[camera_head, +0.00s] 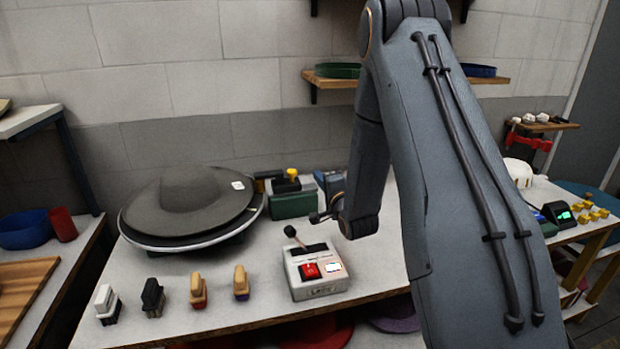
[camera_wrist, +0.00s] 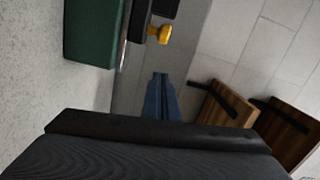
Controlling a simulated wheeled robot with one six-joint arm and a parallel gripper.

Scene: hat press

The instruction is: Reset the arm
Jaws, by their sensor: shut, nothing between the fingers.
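My arm rises large across the right half of the head view and bends down over the table behind the control box.
A hat press (camera_head: 185,200) stands at the table's left. A control box (camera_head: 317,272) with a red switch and lever sits at the front middle. Several small stamps or brushes (camera_head: 198,292) line the front edge. A wall shelf (camera_head: 330,83) hangs behind my arm.

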